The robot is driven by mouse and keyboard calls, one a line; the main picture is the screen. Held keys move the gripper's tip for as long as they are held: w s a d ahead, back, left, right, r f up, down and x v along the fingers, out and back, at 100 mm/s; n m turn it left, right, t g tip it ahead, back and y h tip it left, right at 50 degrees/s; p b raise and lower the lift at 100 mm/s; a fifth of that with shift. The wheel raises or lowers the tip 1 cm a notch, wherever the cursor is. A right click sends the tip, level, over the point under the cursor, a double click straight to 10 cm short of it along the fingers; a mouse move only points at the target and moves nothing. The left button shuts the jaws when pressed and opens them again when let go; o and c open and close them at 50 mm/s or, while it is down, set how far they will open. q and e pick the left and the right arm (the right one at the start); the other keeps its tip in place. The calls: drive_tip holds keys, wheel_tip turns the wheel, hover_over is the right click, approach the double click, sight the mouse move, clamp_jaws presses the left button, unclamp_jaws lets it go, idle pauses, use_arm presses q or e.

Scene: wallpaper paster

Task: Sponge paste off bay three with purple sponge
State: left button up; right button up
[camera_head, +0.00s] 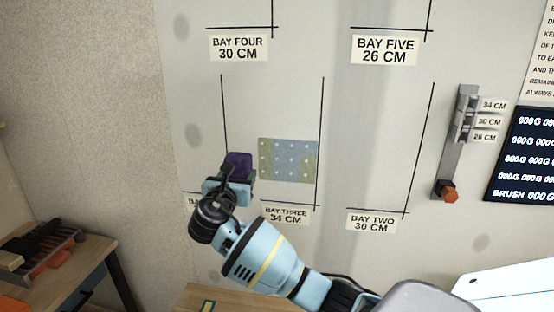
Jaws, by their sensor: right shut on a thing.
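The purple sponge (238,163) is held upright in my right gripper (232,180), which is shut on it. The sponge is at the left edge of bay three, near its left black line; I cannot tell whether it touches the wall. Bay three is marked by black lines and a label (286,214) reading "BAY THREE 34 CM". A patterned patch (289,160), grey-blue and greenish with pale dots, is on the wall in the right part of the bay, just right of the sponge. My left gripper is not in view.
Labels for bay four (238,47), bay five (385,50) and bay two (371,222) are on the wall. A grey gauge with an orange knob (449,195) hangs at right beside a dark display (525,155). A wooden table (75,275) with a tool rack stands at lower left.

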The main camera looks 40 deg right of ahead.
sight(270, 160)
idle(0.3)
drive_tip(key=shift+x, duration=2.4)
drive_tip(key=shift+x, duration=1.3)
idle(0.8)
drive_tip(key=shift+a, duration=0.15)
idle(1.0)
drive_tip(key=shift+s, duration=0.1)
idle(0.9)
drive_tip(key=shift+s+d, duration=2.1)
drive_tip(key=shift+s, duration=0.25)
